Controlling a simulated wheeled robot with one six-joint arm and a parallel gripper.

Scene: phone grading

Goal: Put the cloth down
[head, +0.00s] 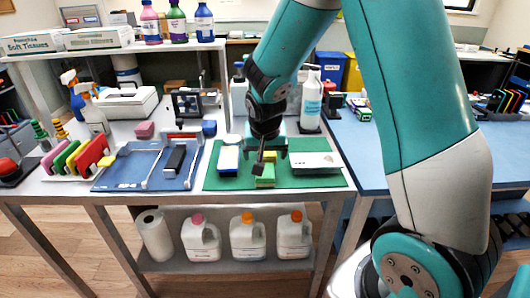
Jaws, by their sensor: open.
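My gripper (267,152) is open and points down over the green mat (210,181) on the workbench. Just below its fingers is a small yellow-and-green block (265,179), which may be the folded cloth; at this size I cannot be sure. It appears to rest on the mat, and the fingers hide part of its upper side. I cannot tell whether the fingers touch it.
A white-topped block (228,158) with blue and yellow lies left of my gripper, and a flat white device (315,163) lies right. A blue tray (126,170) holds a dark phone (175,159).

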